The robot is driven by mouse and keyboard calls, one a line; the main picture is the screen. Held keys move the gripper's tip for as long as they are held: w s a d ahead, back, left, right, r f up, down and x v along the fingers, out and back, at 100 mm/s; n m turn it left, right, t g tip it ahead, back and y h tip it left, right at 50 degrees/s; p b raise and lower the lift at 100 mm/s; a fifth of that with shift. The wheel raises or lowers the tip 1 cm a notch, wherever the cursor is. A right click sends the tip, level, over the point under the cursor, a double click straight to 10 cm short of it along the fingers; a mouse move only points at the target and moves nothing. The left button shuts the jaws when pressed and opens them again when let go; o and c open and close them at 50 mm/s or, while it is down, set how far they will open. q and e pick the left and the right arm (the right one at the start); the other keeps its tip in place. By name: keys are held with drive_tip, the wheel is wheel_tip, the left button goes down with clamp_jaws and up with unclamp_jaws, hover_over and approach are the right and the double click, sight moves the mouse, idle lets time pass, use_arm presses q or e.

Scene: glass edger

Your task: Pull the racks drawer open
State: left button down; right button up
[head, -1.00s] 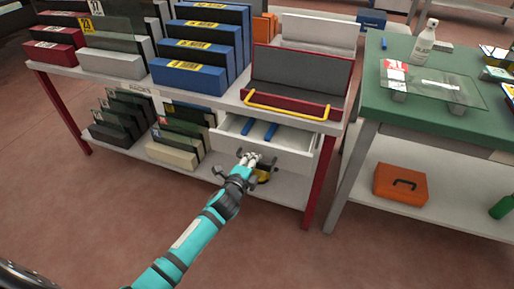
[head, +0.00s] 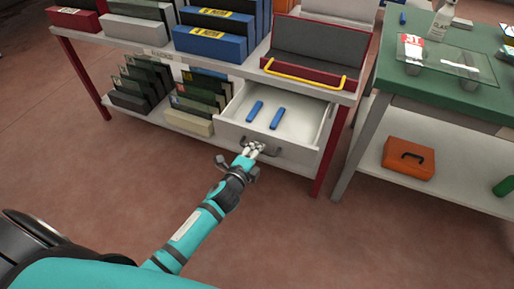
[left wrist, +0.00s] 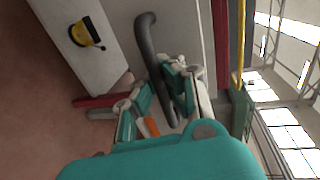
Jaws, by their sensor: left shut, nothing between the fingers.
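The racks drawer (head: 305,117) is a white drawer under the bench top. It is pulled out, with two blue bars (head: 277,118) lying inside. Its dark bar handle (head: 277,150) is on the front face and also shows in the left wrist view (left wrist: 147,38). My left gripper (head: 255,147) is at the left part of this handle, in front of the drawer face. It is shut with nothing gripped. In the left wrist view its fingers lie close along the handle; I cannot tell whether they touch it. My right gripper is out of view.
Dark and green panels (head: 200,97) stand in racks on the lower shelf, left of the drawer. A red bench leg (head: 331,150) is at its right. A green-topped table (head: 440,93) stands further right, with an orange toolbox (head: 408,158) below. The floor in front is clear.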

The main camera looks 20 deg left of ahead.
use_arm(q)
drive_tip(key=c, duration=1.4)
unclamp_jaws()
drive_tip(key=v, duration=1.2)
